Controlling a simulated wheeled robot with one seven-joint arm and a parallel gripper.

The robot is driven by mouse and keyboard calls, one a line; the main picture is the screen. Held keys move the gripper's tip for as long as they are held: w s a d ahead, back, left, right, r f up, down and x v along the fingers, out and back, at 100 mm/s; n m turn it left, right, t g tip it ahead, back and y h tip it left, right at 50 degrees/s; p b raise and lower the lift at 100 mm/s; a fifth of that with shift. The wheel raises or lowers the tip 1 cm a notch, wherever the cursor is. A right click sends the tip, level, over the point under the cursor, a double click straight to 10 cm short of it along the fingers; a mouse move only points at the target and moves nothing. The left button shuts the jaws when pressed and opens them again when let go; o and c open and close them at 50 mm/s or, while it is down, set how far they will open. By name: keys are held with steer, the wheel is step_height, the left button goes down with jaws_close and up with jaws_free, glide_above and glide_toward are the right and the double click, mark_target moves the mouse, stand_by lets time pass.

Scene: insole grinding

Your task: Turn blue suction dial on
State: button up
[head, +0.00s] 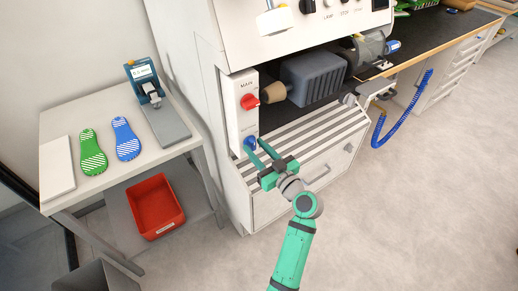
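The blue suction dial (250,142) is low on the white switch panel (241,118) at the machine's left front, below a red dial (249,101) labelled MAIN. My gripper (256,148) reaches the blue dial from the lower right. Its two teal fingers are spread apart, one at each side of the dial as seen here. Whether the fingers touch the dial cannot be told. The fingers and their tips partly hide the dial, and its pointer direction is not clear.
A grinding machine with a grey motor housing (313,77) and slatted grille (312,139) stands around the panel. At left, a white table (101,110) holds green (92,152) and blue (126,139) insoles. A red bin (155,206) sits below. Floor at right is clear.

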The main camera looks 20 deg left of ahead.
steer(key=shift+a, duration=0.15)
steer(key=shift+d, duration=0.25)
jaws_close()
steer(key=shift+m, duration=0.4)
steer(key=m, duration=0.3)
steer(key=shift+d+f+m, duration=0.1)
steer(key=shift+m, duration=0.2)
steer(key=m, duration=0.4)
steer(key=shift+w, duration=0.15)
steer(key=m, duration=0.5)
steer(key=shift+f, duration=0.15)
steer(key=shift+m, duration=2.3)
